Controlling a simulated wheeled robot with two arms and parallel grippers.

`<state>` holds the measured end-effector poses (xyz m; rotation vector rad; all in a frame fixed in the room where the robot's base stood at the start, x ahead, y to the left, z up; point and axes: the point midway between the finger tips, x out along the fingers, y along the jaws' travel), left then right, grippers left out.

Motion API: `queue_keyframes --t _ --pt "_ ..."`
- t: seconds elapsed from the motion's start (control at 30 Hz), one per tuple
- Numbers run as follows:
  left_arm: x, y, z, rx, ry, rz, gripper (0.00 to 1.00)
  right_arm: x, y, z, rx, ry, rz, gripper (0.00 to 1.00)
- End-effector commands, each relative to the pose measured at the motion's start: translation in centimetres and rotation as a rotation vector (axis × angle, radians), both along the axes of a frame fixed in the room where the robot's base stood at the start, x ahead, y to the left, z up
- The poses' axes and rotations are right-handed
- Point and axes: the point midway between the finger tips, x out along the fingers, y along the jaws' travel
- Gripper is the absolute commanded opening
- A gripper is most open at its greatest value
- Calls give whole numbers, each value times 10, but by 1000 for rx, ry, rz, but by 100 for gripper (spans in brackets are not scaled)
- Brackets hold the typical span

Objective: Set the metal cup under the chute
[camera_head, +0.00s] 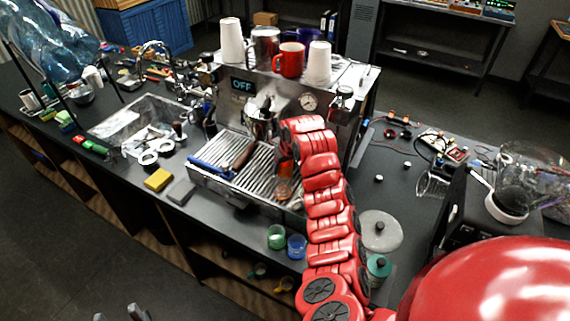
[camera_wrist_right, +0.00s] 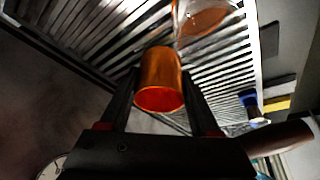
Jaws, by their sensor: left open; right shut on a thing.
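A copper-coloured metal cup (camera_wrist_right: 161,75) is between the fingers of my right gripper (camera_wrist_right: 160,98) in the right wrist view. The gripper is shut on it, over the slatted drip tray (camera_wrist_right: 85,35) of the espresso machine (camera_head: 330,130). In the head view my red right arm reaches to the machine's front and hides most of the gripper and cup. My left gripper (camera_head: 122,313) is open and empty at the bottom left edge of the head view, low in front of the counter. I cannot identify the chute with certainty.
A glass with brown contents (camera_wrist_right: 205,18) stands on the drip tray close to the held cup. Cups, including a red mug (camera_head: 289,60), stand on top. A grinder-like machine with a clear bowl (camera_head: 540,175) is at right.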

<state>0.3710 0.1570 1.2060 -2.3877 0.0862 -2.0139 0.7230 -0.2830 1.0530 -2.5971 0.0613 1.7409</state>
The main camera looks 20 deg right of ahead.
Motion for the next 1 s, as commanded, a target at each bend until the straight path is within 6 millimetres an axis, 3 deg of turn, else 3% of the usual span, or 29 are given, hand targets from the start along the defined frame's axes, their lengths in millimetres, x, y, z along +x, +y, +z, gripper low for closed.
queue_keyframes --t 0.07,0.4,0.43,0.6,1.0 --pt "0 0 8 0 0 0 50 -2 -1 -8 -1 7 -2 7" --pt "0 0 2 0 0 0 50 -1 -1 -14 0 1 -2 7" --pt "0 0 3 0 0 0 50 -1 -1 -13 -1 1 -1 67" --pt "0 0 3 0 0 0 50 -1 -1 -12 -1 1 -1 93" --pt "0 0 1 0 0 0 50 -2 -1 -5 0 -1 -1 93"
